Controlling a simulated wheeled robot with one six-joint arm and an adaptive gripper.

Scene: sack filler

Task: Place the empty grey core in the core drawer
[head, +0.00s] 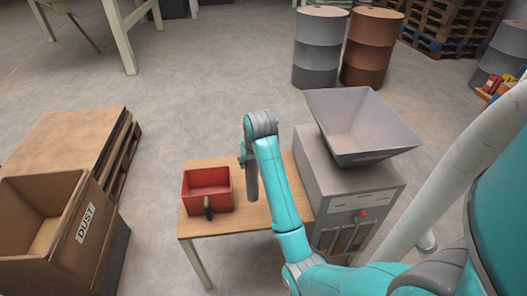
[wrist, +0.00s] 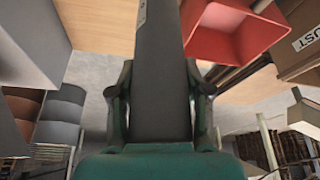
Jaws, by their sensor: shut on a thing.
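My gripper (wrist: 160,105) is shut on a grey core (wrist: 160,60), a plain long cylinder that runs up between the two fingers in the wrist view. In the head view the grey core (head: 252,184) hangs roughly upright below my wrist, just right of a red open-topped box (head: 207,180), over the wooden table. This red box, perhaps the core drawer, has a dark handle-like part (head: 208,206) at its front. It also shows at upper right in the wrist view (wrist: 262,40), apart from the core. The fingertips are largely hidden in the head view.
A grey machine with a hopper (head: 357,125) stands right of the wooden table (head: 215,222). A brown box labelled DUST (head: 88,222) stands at the left by a pallet stack (head: 68,145). Drums (head: 320,50) stand behind. The floor behind the table is clear.

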